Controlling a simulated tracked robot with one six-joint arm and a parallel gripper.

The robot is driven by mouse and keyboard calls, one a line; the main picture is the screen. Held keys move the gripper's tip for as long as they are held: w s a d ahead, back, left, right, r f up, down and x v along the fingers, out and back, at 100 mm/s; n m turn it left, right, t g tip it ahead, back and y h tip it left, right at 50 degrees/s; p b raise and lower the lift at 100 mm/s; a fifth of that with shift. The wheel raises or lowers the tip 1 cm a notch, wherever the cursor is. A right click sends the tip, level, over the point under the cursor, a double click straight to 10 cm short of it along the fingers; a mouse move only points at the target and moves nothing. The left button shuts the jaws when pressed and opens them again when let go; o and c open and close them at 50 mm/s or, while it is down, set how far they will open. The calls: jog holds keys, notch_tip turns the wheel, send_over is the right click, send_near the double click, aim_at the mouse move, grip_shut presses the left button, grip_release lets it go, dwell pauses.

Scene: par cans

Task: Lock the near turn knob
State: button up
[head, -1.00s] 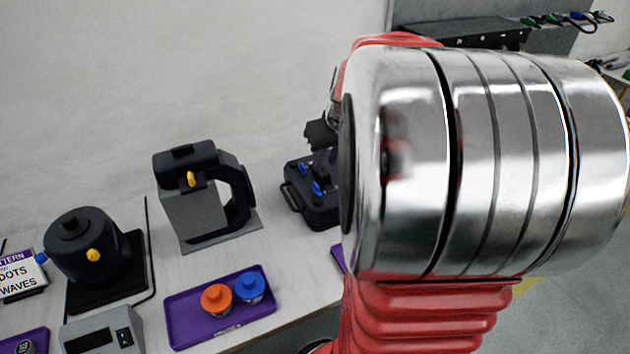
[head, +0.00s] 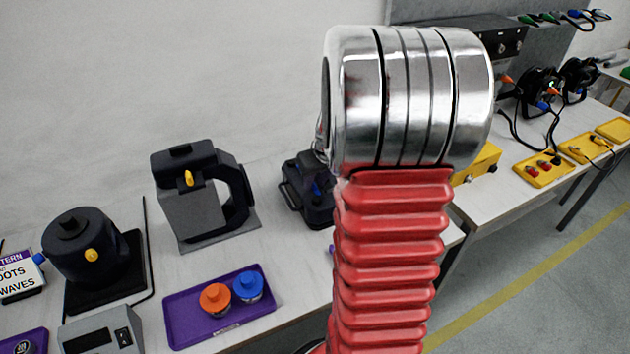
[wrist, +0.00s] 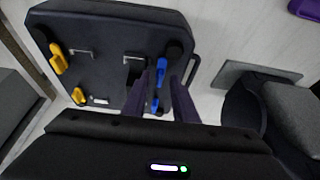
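In the wrist view a dark case-like panel (wrist: 110,35) carries two blue turn knobs and two yellow ones. The upper blue knob (wrist: 161,68) and lower blue knob (wrist: 155,104) lie between the fingers of my gripper (wrist: 164,80). The fingers are apart, with a gap beside the blue knobs; contact is not visible. The yellow knobs (wrist: 57,59) sit at the panel's left. I cannot tell which knob is the near one. In the head view the dark device with blue parts (head: 305,190) is partly hidden behind my arm, and my gripper is hidden.
A grey-fronted device with a yellow knob (head: 195,205), a round black pot-like device (head: 85,245) and a purple tray (head: 180,310) with orange and blue knobs stand on the table. Another table with yellow trays (head: 545,172) is at the right.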

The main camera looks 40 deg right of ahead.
grip_shut()
dwell(0.3)
jog(key=shift+a, duration=0.1)
